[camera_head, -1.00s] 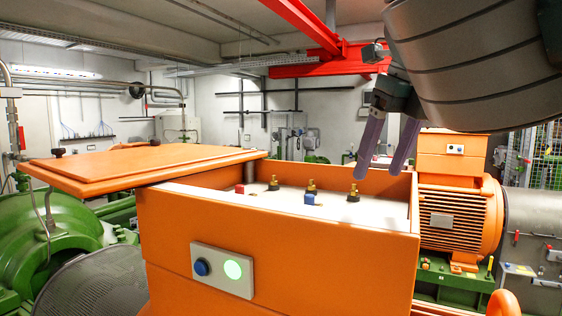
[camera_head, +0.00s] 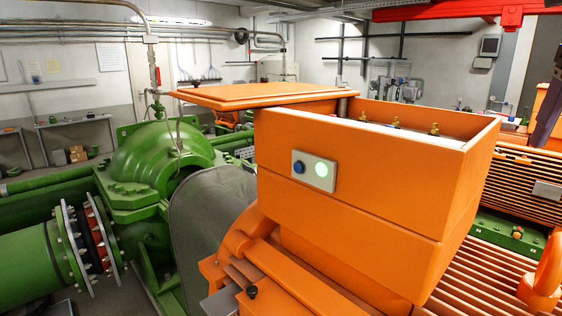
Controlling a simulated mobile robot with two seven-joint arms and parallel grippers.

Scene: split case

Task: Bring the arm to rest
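My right gripper (camera_head: 546,108) shows only as a dark purple finger part at the right edge of the head view, to the right of the orange case (camera_head: 365,165) and apart from it in the picture. The rest of this gripper is cut off, so I cannot tell if it is open or shut. My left gripper is not in view. The case is open at the top, with brass-coloured terminals (camera_head: 434,129) just showing over its front wall. Its inside floor is mostly hidden.
An orange lid (camera_head: 255,95) lies flat at the case's left, overhanging it. A green pump (camera_head: 160,165) stands left; an orange ribbed motor (camera_head: 535,185) stands right.

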